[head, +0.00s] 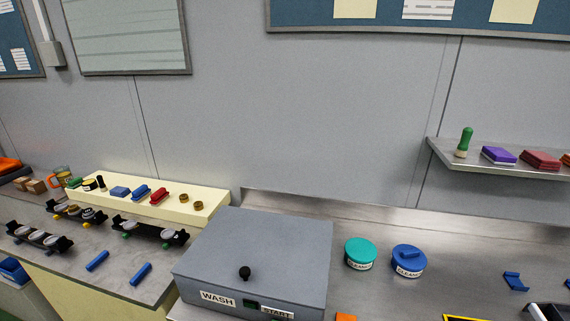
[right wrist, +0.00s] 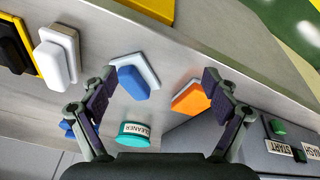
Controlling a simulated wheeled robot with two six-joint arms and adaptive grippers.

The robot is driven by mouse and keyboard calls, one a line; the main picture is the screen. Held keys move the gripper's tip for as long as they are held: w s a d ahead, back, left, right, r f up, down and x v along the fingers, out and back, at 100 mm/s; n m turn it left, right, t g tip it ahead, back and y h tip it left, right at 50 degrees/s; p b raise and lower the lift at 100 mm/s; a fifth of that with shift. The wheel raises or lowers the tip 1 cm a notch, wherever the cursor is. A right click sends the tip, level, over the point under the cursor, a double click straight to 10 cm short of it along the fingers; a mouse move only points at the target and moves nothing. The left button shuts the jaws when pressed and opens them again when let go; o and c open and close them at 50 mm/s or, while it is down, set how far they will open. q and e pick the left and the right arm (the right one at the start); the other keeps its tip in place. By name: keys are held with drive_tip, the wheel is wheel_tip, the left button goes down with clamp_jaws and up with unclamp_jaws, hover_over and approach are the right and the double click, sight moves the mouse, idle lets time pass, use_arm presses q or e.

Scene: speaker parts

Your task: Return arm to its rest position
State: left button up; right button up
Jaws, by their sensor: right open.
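My right gripper (right wrist: 158,78) is open in the right wrist view, its two dark fingers spread wide with nothing between the tips. Beyond the fingers lie a blue block on a white base (right wrist: 138,78) and an orange block (right wrist: 190,97) on the steel counter. Neither block is gripped. My right arm does not show in the head view. My left arm and left gripper are in neither view.
The grey wash box (head: 255,262) stands on the counter beside a teal cleaner tub (head: 360,253) and a blue cleaner tub (head: 408,260). A wall shelf (head: 500,168) is at the right. The counter's back is clear.

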drive_tip(key=s+a+m, duration=0.1)
drive_tip(key=s, duration=0.7)
drive_tip(key=s+d+f+g, duration=0.1)
drive_tip(key=s+f, duration=0.2)
drive_tip(key=f, duration=1.3)
drive_tip(key=s+d+f, duration=0.2)
drive_tip(key=s+f, duration=0.1)
drive_tip(key=f, duration=1.3)
drive_tip(key=s+f+g, duration=0.1)
drive_tip(key=s+f, duration=0.9)
drive_tip(key=s, duration=0.5)
drive_tip(key=shift+d+m, duration=0.2)
drive_tip(key=shift+m, duration=0.1)
